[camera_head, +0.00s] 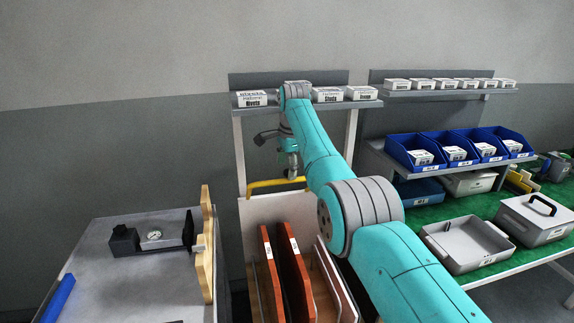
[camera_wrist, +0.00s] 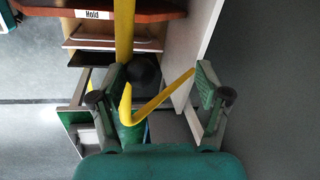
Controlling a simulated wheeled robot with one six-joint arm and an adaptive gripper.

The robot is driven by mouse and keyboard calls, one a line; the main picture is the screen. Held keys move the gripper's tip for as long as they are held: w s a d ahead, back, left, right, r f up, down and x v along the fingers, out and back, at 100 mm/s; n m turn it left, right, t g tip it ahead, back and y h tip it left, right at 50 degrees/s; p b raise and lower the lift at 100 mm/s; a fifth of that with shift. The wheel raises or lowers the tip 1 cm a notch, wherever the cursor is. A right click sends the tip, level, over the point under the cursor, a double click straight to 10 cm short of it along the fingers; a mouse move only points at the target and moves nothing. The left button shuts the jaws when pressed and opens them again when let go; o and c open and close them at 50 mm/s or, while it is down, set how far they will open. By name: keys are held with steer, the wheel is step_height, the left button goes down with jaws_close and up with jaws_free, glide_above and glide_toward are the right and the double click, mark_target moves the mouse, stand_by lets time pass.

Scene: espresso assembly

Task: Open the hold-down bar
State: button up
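The hold-down bar (camera_head: 272,183) is yellow and crosses the top of a rack holding upright reddish-brown panels (camera_head: 293,272). In the wrist view the bar (camera_wrist: 124,30) runs down from the top edge, bends near the palm and slants up to the right. My gripper (camera_wrist: 157,84) is open, its two fingers wide apart, with parts of the bar in view between them. The bar's upright stretch lies close to the left finger, but I cannot tell whether they touch. In the head view my gripper (camera_head: 290,168) is just above the bar, partly hidden by my arm.
A grey table (camera_head: 110,250) with a gauge device (camera_head: 152,237) and a wooden stand (camera_head: 205,250) is at the left. Labelled boxes line the upper shelf (camera_head: 362,104) behind. Blue bins (camera_head: 415,153) and a grey tray (camera_head: 467,246) are at the right.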

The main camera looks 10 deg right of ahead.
steer(key=shift+d, duration=0.25)
step_height(320, 180, up, 12)
steer(key=s, duration=0.2)
steer(key=shift+s, duration=0.15)
steer(key=shift+f, duration=0.1)
stand_by(0.4)
